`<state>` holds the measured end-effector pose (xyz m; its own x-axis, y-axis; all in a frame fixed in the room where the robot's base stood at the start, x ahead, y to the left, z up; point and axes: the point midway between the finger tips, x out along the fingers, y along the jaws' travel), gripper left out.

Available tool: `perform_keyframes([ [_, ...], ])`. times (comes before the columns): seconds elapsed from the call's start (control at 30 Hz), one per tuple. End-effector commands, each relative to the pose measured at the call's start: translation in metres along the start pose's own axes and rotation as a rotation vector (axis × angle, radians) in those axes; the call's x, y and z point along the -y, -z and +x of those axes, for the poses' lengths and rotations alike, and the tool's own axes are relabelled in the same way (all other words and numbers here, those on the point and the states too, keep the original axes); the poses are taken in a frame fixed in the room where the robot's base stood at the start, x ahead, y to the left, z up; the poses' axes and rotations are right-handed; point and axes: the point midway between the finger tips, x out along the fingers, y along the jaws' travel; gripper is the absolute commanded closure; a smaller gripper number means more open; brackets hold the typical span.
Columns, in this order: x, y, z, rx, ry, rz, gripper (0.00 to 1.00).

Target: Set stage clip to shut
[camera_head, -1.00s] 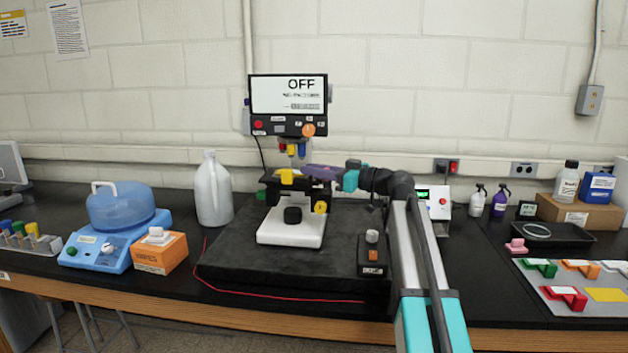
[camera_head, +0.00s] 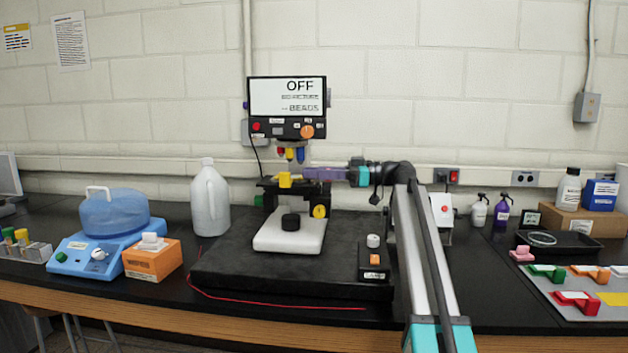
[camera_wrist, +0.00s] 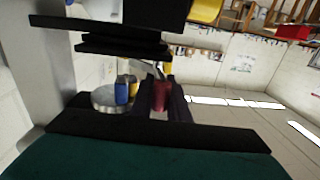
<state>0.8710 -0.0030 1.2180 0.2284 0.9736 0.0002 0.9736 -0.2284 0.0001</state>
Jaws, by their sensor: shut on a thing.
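The microscope (camera_head: 290,233) stands on a dark mat, with a white base and a black stage. A yellow piece, which looks like the stage clip (camera_head: 285,180), sits at the left of the stage. My gripper (camera_head: 300,175), with a purple body, reaches in level from the right at stage height. Its jaws are shut at the yellow piece, though the contact itself is too small to make out. In the wrist view, dark bars cover much of the picture, and a yellow part (camera_wrist: 205,10) shows at the top edge. Whether the clip is swung in or out is unclear.
Coloured objectives (camera_head: 290,154) hang just above the stage, below a monitor (camera_head: 287,97) reading OFF. A yellow knob (camera_head: 320,211) is under my gripper. A lamp box (camera_head: 374,262) stands at the mat's right front. A white jug (camera_head: 209,200) stands left of the mat.

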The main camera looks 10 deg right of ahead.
Motion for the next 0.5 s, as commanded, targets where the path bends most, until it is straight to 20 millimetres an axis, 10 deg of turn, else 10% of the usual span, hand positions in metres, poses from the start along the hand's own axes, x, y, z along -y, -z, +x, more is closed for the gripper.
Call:
perform_keyframes([
  [0.5,-0.0011,0.0005,-0.0008,-0.001,0.125,0.0,1.0],
])
